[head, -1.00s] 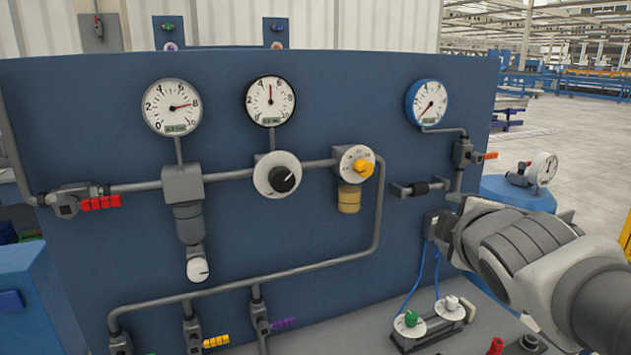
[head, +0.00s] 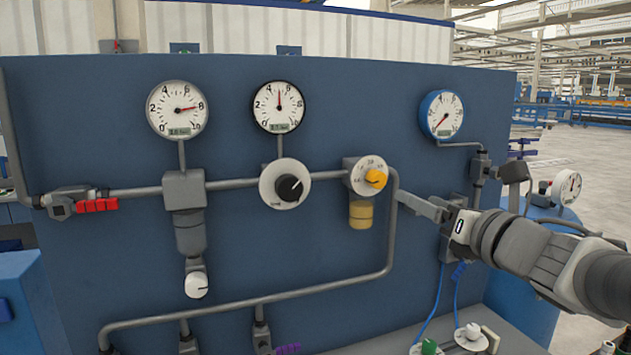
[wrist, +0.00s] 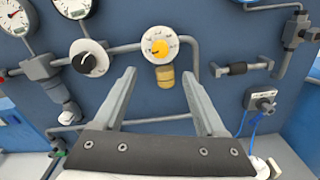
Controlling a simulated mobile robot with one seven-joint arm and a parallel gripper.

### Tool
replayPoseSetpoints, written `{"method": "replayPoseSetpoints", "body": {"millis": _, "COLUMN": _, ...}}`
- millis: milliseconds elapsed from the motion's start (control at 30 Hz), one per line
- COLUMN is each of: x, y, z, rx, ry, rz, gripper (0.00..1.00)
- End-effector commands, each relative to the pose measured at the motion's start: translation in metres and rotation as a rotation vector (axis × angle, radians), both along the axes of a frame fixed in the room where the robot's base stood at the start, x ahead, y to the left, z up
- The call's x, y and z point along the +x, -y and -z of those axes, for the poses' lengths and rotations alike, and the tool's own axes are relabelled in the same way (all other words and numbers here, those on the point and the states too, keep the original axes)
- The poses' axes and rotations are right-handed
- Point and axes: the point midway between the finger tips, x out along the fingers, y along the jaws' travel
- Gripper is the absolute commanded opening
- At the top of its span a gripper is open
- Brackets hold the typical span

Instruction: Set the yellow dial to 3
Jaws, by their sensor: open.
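The yellow dial (head: 376,179) sits on a round white scale plate (head: 358,172) with small markings, on the pipe in the middle of the blue panel. A yellowish cup (head: 361,214) hangs below it. The dial also shows in the wrist view (wrist: 160,48), near the top centre. I cannot read its exact setting. My gripper (head: 402,202) is to the right of the dial and slightly lower, pointing left toward it. In the wrist view, its two fingers (wrist: 159,76) are spread wide and empty, with the cup and dial seen between and beyond their tips. I see no contact.
A black dial (head: 290,188) on a white plate is left of the yellow one. Two gauges (head: 178,109) (head: 279,107) hang above, and a blue-rimmed gauge (head: 442,115) is at right. Grey pipes (head: 250,308) run across the panel. A red valve handle (head: 97,205) is at far left.

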Motion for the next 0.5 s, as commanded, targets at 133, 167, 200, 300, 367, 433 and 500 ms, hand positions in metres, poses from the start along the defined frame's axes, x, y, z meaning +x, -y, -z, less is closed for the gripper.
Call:
{"method": "replayPoseSetpoints", "body": {"millis": 133, "x": 0.031, "y": -0.010, "z": 0.001, "rx": 0.002, "ry": -0.003, "rz": -0.002, "gripper": 0.73}}
{"method": "replayPoseSetpoints", "body": {"millis": 167, "x": 0.037, "y": -0.012, "z": 0.001, "rx": 0.002, "ry": -0.004, "rz": -0.001, "gripper": 0.73}}
{"method": "replayPoseSetpoints", "body": {"millis": 200, "x": 0.044, "y": -0.014, "z": 0.001, "rx": 0.003, "ry": -0.003, "rz": -0.001, "gripper": 0.73}}
{"method": "replayPoseSetpoints", "body": {"millis": 300, "x": 0.063, "y": -0.021, "z": 0.000, "rx": 0.002, "ry": -0.003, "rz": -0.002, "gripper": 0.73}}
{"method": "replayPoseSetpoints", "body": {"millis": 367, "x": 0.075, "y": -0.024, "z": 0.001, "rx": 0.003, "ry": -0.003, "rz": -0.001, "gripper": 0.73}}
{"method": "replayPoseSetpoints", "body": {"millis": 433, "x": 0.087, "y": -0.029, "z": 0.000, "rx": 0.004, "ry": -0.002, "rz": -0.001, "gripper": 0.73}}
{"method": "replayPoseSetpoints", "body": {"millis": 500, "x": 0.099, "y": -0.032, "z": 0.000, "rx": 0.002, "ry": -0.003, "rz": -0.001, "gripper": 0.73}}
